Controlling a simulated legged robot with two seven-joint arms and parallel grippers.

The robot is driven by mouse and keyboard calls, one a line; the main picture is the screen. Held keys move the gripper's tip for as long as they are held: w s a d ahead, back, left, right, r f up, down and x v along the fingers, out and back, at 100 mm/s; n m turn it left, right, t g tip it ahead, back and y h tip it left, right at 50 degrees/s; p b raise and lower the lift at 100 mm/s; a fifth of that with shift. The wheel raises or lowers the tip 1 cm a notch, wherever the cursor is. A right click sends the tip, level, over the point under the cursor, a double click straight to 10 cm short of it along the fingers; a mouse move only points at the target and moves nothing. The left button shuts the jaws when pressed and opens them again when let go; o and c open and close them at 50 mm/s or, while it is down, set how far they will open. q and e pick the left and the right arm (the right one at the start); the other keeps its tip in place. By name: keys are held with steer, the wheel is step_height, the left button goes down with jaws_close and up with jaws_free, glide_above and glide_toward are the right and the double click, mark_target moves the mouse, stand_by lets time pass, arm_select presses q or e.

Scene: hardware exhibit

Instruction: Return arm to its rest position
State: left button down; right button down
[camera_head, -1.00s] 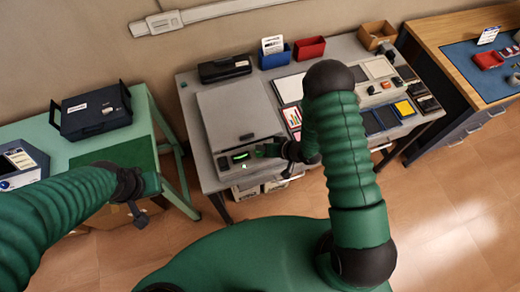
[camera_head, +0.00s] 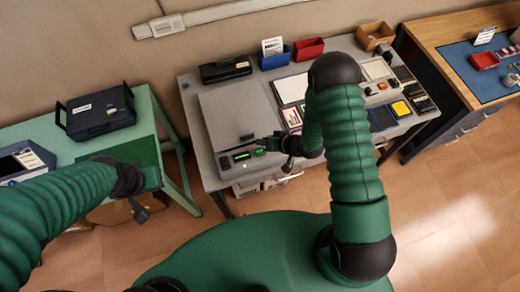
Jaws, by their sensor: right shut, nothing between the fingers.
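My right arm is green with dark joints and reaches over the grey table (camera_head: 190,105). Its small dark gripper (camera_head: 287,165) is at the table's front edge, just right of a grey flat-lidded machine (camera_head: 235,115). The gripper is shut and empty, and its wrist partly hides the table behind it. The machine's front has a lit green display (camera_head: 241,156). My left gripper (camera_head: 140,212) hangs at the lower left, in front of the green table (camera_head: 145,115). Its fingers are too small to tell open from shut, and I see nothing held.
A dark case (camera_head: 95,112) sits on the green table. A black box (camera_head: 225,69), a blue bin (camera_head: 275,60) and a red bin (camera_head: 308,48) stand at the grey table's back. A wooden workbench (camera_head: 440,65) is at the right. Floor (camera_head: 460,190) is open at lower right.

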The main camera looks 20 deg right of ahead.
stand_by(0.5)
steer(key=shift+w+d+b, duration=0.3)
steer(key=shift+b, duration=0.1)
steer(key=d+r+g+h+b, duration=0.1)
steer(key=d+r+h+b, duration=0.2)
steer(key=d+h+b, duration=0.3)
steer(key=s+a+r+g+b, duration=0.1)
steer(key=s+r+b, duration=0.1)
steer(key=s, duration=0.5)
steer(key=s+r+n+g+b, duration=0.1)
steer(key=s+r+g+b, duration=0.1)
steer(key=s, duration=0.5)
steer(key=shift+s+a+r+g+b, duration=0.3)
steer(key=shift+r+b, duration=0.2)
steer(key=shift+b, duration=0.65)
steer(key=shift+a, duration=0.15)
